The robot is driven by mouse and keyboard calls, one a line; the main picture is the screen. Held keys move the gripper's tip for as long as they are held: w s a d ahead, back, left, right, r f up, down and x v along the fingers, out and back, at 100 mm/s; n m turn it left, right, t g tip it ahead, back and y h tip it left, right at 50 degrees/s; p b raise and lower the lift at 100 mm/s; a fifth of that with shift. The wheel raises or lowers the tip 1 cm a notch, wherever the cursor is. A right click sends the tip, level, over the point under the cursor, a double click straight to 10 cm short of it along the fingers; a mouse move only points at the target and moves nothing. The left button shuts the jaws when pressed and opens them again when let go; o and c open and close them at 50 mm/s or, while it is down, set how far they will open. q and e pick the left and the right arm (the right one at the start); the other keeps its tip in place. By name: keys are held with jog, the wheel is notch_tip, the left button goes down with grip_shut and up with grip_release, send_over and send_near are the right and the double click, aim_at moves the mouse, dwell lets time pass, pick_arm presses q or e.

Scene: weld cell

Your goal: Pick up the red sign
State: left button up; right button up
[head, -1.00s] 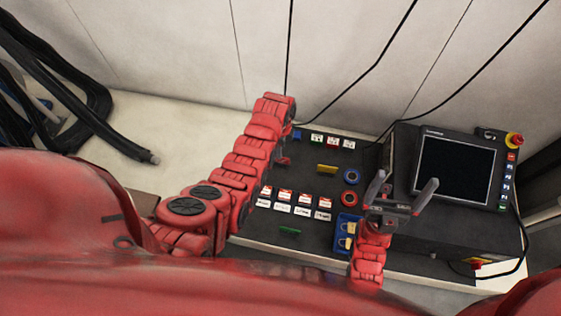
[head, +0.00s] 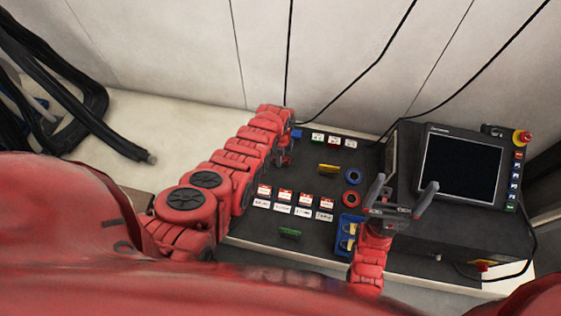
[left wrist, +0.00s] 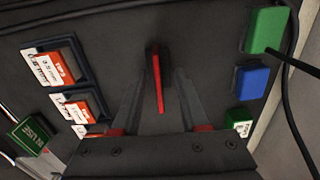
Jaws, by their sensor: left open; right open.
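The red sign (left wrist: 157,78) shows in the left wrist view as a thin red plate seen edge-on, upright in a dark base. In the head view it is small and mostly hidden by my left arm. My left gripper (left wrist: 158,92) is open, with one finger on each side of the sign. I cannot tell whether either finger touches it. In the head view my left gripper is largely covered by its own wrist. My right gripper (head: 403,188) is open and empty, in front of the monitor box.
The dark panel carries red-and-white labelled cards (head: 305,199), a yellow sign (head: 328,168), a green sign (head: 290,232), a blue ring (head: 352,176), a red ring (head: 351,198) and a blue tray (head: 341,245). A monitor (head: 460,166) stands at right. Black cables hang behind.

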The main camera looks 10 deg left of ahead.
pick_arm(q)
grip_shut()
jog(key=shift+s+r, duration=0.1)
dwell(0.5)
